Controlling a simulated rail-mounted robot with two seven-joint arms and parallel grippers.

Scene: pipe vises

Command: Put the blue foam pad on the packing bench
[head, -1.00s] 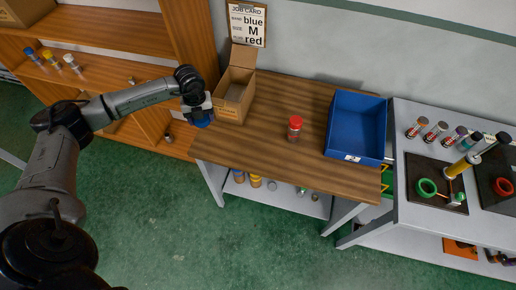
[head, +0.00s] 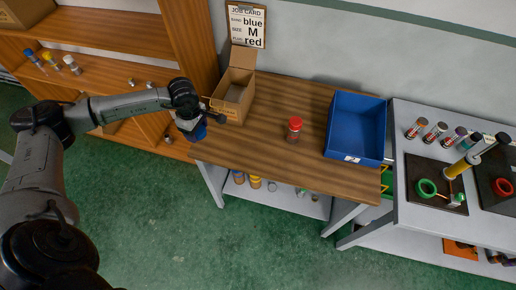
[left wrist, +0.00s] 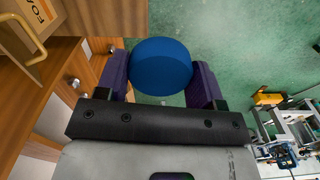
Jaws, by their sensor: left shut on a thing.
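The blue foam pad (left wrist: 161,66) is round and sits between the two purple fingers of my left gripper (left wrist: 160,85) in the left wrist view. The left gripper is shut on it. In the head view the left gripper (head: 193,130) hangs just off the left end of the packing bench (head: 262,140), and the pad (head: 197,134) shows only in part under it. The bench is a brown wooden table with pale legs. My right gripper is in neither view.
An open cardboard box (head: 233,88) stands on the bench's left back, close to my left gripper. A red-capped jar (head: 294,129) stands mid-bench and a blue bin (head: 355,127) at the right. The front left bench top is clear. Wooden shelves (head: 100,35) stand behind left.

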